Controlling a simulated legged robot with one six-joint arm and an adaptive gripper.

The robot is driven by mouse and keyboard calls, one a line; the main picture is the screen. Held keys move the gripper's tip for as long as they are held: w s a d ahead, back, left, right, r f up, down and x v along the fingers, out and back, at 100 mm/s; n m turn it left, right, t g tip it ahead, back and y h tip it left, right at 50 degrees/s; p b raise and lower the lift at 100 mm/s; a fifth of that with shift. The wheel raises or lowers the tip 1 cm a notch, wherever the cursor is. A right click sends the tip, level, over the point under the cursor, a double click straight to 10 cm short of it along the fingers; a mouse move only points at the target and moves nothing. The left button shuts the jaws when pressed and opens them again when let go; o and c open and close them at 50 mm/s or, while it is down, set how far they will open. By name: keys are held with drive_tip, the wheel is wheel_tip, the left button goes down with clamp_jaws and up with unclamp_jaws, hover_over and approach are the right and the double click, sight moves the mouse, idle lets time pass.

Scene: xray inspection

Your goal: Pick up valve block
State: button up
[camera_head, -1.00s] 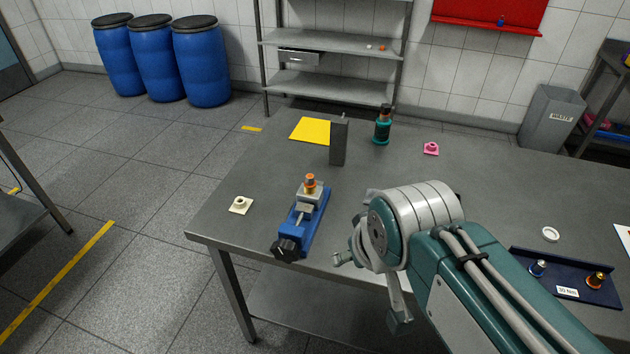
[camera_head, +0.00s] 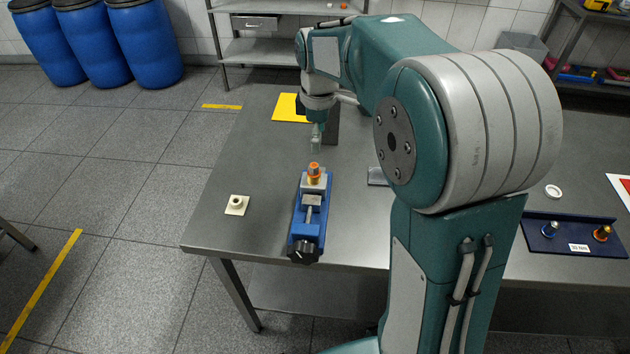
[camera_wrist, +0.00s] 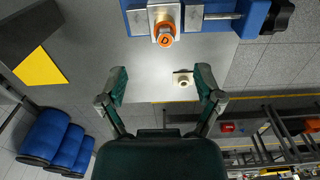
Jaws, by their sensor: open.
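A blue vise (camera_head: 309,222) stands on the grey table, its black knob toward me. A small metallic block with an orange ringed top (camera_head: 314,172) sits at its far end; I cannot tell if this is the valve block. In the wrist view the orange top (camera_wrist: 165,36) shows above the gap between my fingers.
A dark upright block (camera_head: 333,125) and a yellow sheet (camera_head: 289,108) are behind my gripper. A dark blue tray with small fittings (camera_head: 565,243) and a white ring (camera_head: 553,191) are at right.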

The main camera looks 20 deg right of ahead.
sight(313, 174)
drive_tip(key=shift+w+a+f, duration=0.15)
drive_tip(key=shift+w+f, duration=0.05)
drive_tip(key=shift+f, duration=0.15)
drive_tip(key=f, duration=0.4)
drive_tip(key=shift+a+f, duration=0.3)
drive_tip(key=shift+f, duration=0.05)
drive_tip(key=shift+s+d+f, duration=0.1)
drive_tip(key=shift+d+f, duration=0.1)
drive_tip(key=shift+f, duration=0.45)
drive_tip(key=f, duration=0.4)
drive_tip(key=shift+s+a+f, duration=0.15)
drive_tip(key=shift+a+f, duration=0.15)
clamp_jaws()
